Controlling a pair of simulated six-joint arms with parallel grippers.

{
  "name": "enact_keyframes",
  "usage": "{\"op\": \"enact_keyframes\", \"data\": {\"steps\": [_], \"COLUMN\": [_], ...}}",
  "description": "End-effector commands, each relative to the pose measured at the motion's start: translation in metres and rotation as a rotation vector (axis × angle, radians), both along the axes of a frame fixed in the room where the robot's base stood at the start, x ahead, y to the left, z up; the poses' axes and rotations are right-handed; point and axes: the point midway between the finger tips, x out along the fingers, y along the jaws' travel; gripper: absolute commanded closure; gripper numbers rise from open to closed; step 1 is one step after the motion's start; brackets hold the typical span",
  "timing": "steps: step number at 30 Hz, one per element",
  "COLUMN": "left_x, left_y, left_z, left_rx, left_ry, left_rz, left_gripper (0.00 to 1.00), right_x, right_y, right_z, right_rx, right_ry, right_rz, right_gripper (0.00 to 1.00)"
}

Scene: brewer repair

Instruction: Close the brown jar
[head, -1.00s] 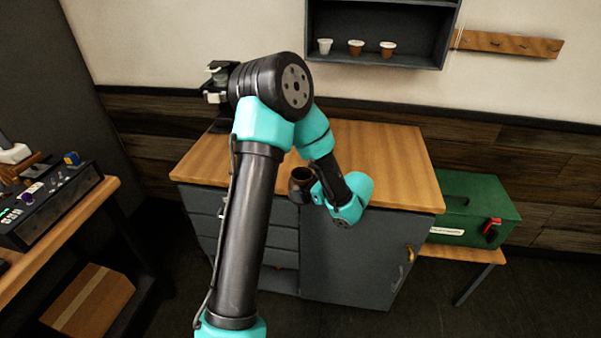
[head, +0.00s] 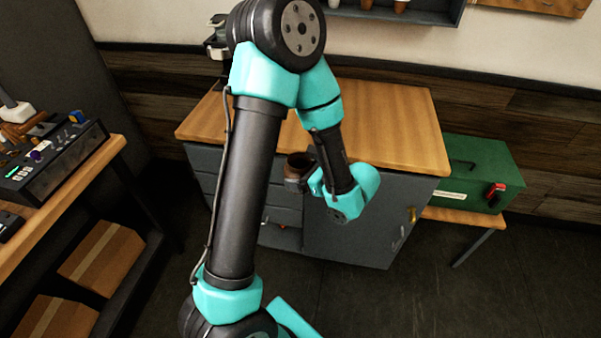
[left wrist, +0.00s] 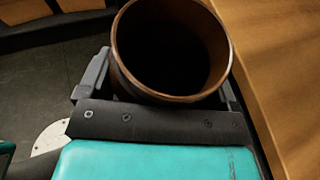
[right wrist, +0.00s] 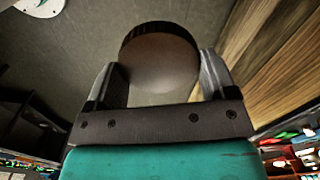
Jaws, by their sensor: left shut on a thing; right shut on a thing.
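The brown jar (head: 298,162) is in front of the counter's front edge, with its open mouth up. In the left wrist view the jar (left wrist: 122,72) shows a round rim and a dark inside, with no lid on it. My left gripper (head: 303,184) is shut around the jar's sides; its fingers (left wrist: 165,90) show on both sides of it. In the right wrist view my right gripper (right wrist: 160,85) is shut on a round brown lid (right wrist: 158,62) with a dark rim. The right gripper is not visible in the head view, so its distance from the jar cannot be told.
The wooden counter (head: 390,120) stands on a grey cabinet (head: 350,235); its top is mostly clear. A green box (head: 480,165) is on a low table at the right. A bench with a control panel (head: 55,155) is at the left, with cardboard boxes (head: 100,250) below.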

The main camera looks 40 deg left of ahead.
Motion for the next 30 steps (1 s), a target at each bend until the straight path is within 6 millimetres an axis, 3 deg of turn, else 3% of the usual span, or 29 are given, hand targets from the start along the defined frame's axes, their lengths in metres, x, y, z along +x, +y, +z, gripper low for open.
{"op": "enact_keyframes", "data": {"steps": [5,6,21,30], "left_x": [0.0003,0.0003,0.0003,0.0043], "left_y": [0.0003,0.0003,0.0004,-0.0015], "left_z": [0.0003,0.0003,0.0004,-0.0015], "left_rx": [0.001,0.001,0.001,0.001], "left_ry": [-0.001,-0.001,-0.001,0.0], "left_rz": [0.0,0.0,0.0,-0.014], "left_gripper": [0.53,0.17,0.64,0.64], "right_x": [0.0001,0.0001,0.0001,0.0042], "right_y": [0.0001,0.0001,0.0001,0.0064], "right_z": [0.0,0.0,0.0,-0.0072], "right_rx": [0.0,0.0,0.0,0.002], "right_ry": [0.0,0.0,0.0,0.002], "right_rz": [0.0,0.0,0.0,0.031], "right_gripper": [0.45,0.45,0.45,0.45]}}
